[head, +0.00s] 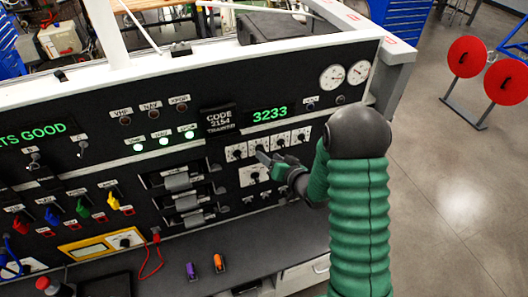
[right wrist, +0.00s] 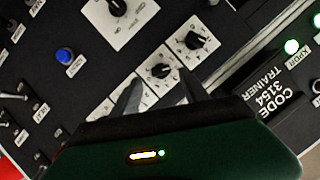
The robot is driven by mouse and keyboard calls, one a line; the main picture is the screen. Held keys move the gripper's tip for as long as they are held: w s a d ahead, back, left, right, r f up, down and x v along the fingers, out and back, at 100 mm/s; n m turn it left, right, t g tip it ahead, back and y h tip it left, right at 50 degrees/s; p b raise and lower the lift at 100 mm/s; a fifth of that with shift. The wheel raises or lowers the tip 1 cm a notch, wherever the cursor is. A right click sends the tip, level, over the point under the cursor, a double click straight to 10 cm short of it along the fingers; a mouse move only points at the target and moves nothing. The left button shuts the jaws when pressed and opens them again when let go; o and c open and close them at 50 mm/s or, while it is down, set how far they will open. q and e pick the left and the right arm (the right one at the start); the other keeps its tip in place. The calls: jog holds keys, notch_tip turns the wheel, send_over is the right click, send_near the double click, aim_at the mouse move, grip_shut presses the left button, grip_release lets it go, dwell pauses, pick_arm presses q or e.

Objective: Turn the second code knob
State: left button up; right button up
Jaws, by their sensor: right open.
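The code trainer panel shows a green 3233 on its display (head: 270,115), and its label (head: 219,120) reads CODE 3154 TRAINER. Below the display is a row of several small black knobs on white plates. The second code knob (head: 260,148) is partly behind my right gripper (head: 271,158). In the right wrist view, the second knob (right wrist: 160,71) lies just ahead of and between the open fingers of the right gripper (right wrist: 160,88). The first knob (right wrist: 195,41) is beside it, clear of the fingers. I cannot tell whether the fingers touch the second knob. My left gripper is out of view.
A larger knob (head: 254,176) sits below the row; it also shows in the right wrist view (right wrist: 117,8). A blue button (right wrist: 64,55) is nearby. The desk (head: 265,245) below holds purple and orange clips (head: 219,262).

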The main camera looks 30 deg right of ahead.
jog(key=x, duration=0.4)
jog(key=shift+w+f+p, duration=0.1)
jog(key=shift+w+p, duration=0.05)
jog(key=shift+p, duration=0.25)
jog(key=c, duration=0.4)
jog(key=shift+a, duration=0.15)
grip_shut()
